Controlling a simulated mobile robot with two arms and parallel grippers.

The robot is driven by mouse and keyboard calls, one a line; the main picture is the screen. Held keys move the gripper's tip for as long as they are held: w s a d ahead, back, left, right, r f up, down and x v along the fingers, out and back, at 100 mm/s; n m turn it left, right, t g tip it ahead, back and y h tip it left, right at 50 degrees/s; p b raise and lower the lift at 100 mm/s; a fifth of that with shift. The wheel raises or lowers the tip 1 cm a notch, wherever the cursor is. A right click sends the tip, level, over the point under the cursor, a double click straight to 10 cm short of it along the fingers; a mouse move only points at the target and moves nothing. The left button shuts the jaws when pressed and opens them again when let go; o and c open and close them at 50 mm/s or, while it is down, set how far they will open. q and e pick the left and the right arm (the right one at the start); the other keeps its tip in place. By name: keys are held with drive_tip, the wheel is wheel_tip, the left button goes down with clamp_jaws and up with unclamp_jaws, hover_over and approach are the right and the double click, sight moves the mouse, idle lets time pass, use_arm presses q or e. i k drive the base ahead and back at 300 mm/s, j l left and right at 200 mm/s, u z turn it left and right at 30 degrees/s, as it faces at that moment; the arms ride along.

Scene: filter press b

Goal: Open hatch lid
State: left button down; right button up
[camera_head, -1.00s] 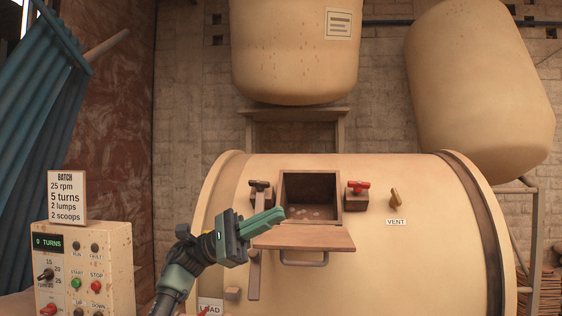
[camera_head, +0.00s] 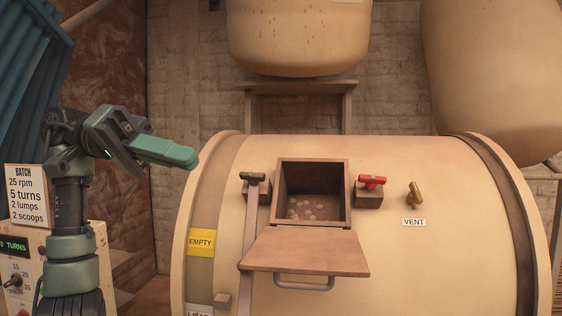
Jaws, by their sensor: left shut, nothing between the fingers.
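The hatch lid (camera_head: 306,251) is a flat brown panel with a grey bar handle (camera_head: 304,283) at its lower edge. It lies folded down toward me, below the hatch opening (camera_head: 312,190) in the cream drum (camera_head: 430,265). The opening is uncovered, and several small pale round pieces lie on its floor. My left gripper (camera_head: 192,158) is shut and empty, up and left of the hatch, apart from the lid. My right gripper is not in view.
A black-handled latch (camera_head: 253,178) with a long bar stands left of the opening, and a red-handled one (camera_head: 372,182) right of it. A brass vent handle (camera_head: 414,194) is farther right. A control box (camera_head: 20,282) with a batch sign (camera_head: 27,195) stands at lower left.

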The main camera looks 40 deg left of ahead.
sight(331, 252)
drive_tip(key=i+j, duration=0.75)
